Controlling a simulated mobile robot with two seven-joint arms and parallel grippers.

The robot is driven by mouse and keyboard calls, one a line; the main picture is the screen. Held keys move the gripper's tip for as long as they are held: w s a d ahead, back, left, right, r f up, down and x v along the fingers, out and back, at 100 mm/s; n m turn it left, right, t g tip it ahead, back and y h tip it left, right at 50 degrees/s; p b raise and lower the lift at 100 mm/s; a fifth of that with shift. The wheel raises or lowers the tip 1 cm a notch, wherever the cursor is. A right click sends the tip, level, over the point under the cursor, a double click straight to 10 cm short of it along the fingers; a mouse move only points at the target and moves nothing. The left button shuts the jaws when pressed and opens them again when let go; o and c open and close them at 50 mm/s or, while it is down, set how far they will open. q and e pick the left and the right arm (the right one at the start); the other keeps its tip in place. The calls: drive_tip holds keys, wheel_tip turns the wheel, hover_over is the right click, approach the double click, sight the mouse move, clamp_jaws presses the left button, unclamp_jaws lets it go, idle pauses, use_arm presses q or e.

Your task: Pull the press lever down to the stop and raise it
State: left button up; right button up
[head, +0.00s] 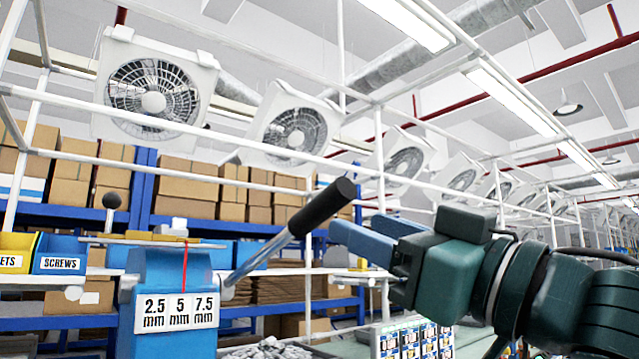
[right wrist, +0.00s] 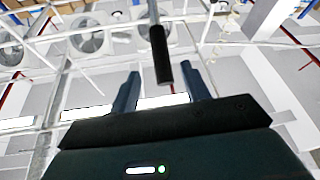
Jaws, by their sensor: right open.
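The press lever has a black grip (head: 322,208) on a bare metal rod, slanting up and right from the blue press body (head: 160,335). My right gripper (head: 353,228) is open, its two blue fingers pointing left just to the right of the grip. In the right wrist view the black grip (right wrist: 161,55) lies in the gap between the fingertips (right wrist: 160,70), with daylight on both sides. It appears untouched. My left gripper is not in view.
A label with 2.5, 5 and 7.5 mm (head: 177,312) is on the press front. A blue screws bin (head: 60,255) and a yellow bin (head: 14,248) stand at left. Shelves of cardboard boxes (head: 185,205) are behind. White frame bars and fans (head: 155,88) fill the background.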

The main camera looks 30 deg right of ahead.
sight(334, 214)
drive_tip(key=p+x, duration=0.2)
drive_tip(key=x, duration=0.6)
drive_tip(key=shift+p, duration=0.3)
clamp_jaws()
drive_tip(key=shift+r, duration=0.1)
